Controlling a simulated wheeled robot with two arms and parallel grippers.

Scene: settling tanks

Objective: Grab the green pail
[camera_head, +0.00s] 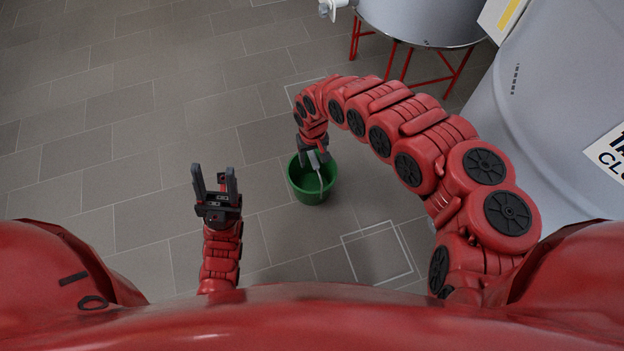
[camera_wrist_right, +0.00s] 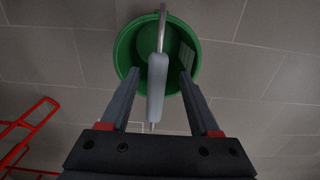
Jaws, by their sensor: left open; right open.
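The green pail (camera_head: 312,187) stands on the tiled floor near the middle of the head view. Its handle (camera_head: 317,165) has a light grey grip and shows across the pail's mouth. My right gripper (camera_head: 314,155) reaches down over the pail, open. In the right wrist view, the grey grip (camera_wrist_right: 157,88) lies between the open fingers of the right gripper (camera_wrist_right: 154,85), with space on both sides, and the pail's rim (camera_wrist_right: 121,55) is beyond them. My left gripper (camera_head: 215,182) is open and empty, left of the pail, fingers pointing up the picture.
A grey tank (camera_head: 420,20) on red legs (camera_head: 405,62) stands at the back right. A larger pale tank (camera_head: 560,110) with a sign (camera_head: 606,155) fills the right side. White square outlines (camera_head: 380,254) mark the floor. The floor at left is clear.

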